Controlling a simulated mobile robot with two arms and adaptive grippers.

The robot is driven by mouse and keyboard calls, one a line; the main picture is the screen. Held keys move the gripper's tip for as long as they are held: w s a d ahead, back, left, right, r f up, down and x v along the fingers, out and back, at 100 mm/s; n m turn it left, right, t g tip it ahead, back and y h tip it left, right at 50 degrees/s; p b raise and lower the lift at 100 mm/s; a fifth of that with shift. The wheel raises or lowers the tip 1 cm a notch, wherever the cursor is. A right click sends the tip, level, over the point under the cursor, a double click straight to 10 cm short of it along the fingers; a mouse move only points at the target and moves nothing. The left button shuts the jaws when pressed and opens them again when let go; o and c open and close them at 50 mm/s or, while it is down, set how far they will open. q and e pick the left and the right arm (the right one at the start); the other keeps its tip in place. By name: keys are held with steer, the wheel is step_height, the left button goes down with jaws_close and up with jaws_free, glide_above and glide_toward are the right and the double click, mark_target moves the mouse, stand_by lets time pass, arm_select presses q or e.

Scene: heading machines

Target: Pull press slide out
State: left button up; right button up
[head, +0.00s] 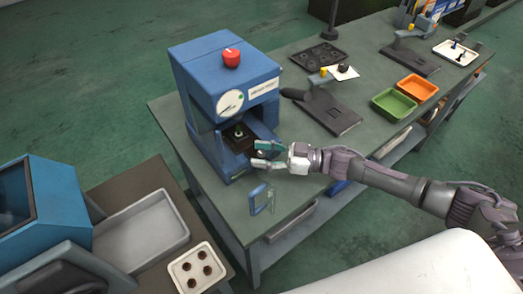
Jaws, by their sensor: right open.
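The blue press (226,90) stands at the left end of the green-topped bench, with a red knob on top and a round gauge on its front. Its slide (238,138) shows in the opening at the front, with a dark block and a small light pin on it. My right gripper (259,155) is open at the front of the press, its teal-tipped fingers apart beside the slide's front end. The fingers partly cover this front end, so contact cannot be told. My left gripper is not in view.
A small blue-grey bracket shape (261,199) is at the bench's front edge. Dark fixtures (330,112), a green tray (394,104) and an orange tray (416,87) lie right of the press. At lower left are a grey tray (145,232) and a white tray (198,268) with dark parts.

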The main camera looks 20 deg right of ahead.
steer(key=shift+a, duration=0.1)
jaws_close()
stand_by(0.4)
